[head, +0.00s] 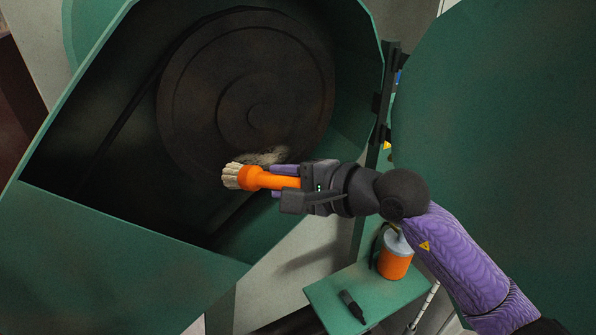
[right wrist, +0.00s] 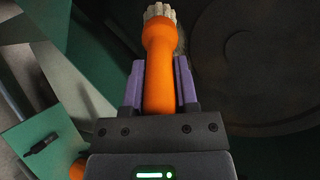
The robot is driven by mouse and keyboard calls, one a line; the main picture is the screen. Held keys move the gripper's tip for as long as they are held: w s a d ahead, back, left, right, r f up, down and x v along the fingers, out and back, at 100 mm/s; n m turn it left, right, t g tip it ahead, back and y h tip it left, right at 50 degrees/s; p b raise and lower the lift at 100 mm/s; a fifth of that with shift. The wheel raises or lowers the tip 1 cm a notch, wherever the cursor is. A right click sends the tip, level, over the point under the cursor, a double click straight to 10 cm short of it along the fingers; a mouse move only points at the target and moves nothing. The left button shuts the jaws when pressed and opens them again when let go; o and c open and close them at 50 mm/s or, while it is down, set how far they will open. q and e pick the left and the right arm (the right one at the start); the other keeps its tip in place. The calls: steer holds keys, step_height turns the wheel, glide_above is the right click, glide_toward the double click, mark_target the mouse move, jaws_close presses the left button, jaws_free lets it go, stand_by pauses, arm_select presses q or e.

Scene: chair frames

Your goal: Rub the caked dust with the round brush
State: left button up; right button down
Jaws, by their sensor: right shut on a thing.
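My right gripper (head: 286,180) is shut on the orange handle of the round brush (head: 262,179). The brush's pale bristles point left in the head view, in front of the open green housing. In the right wrist view the brush (right wrist: 159,65) stands between the two purple fingers, bristles at the far end. The caked dust (head: 266,156) is a pale grey patch low on the dark round wheel (head: 245,85). The bristles appear just below and left of the dust; I cannot tell whether they touch anything. My left gripper is not in view.
A green housing wall (head: 120,255) borders the opening below, and a large green door (head: 500,130) stands at right. A small green shelf (head: 390,300) holds an orange can (head: 395,257) and a dark pen-like tool (head: 352,306). A dark belt (head: 125,120) runs left of the wheel.

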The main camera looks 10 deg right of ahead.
steer(key=s+d, duration=0.2)
steer(key=s, duration=0.3)
steer(key=shift+s, duration=0.35)
steer(key=s, duration=0.2)
steer(key=shift+s+d, duration=0.4)
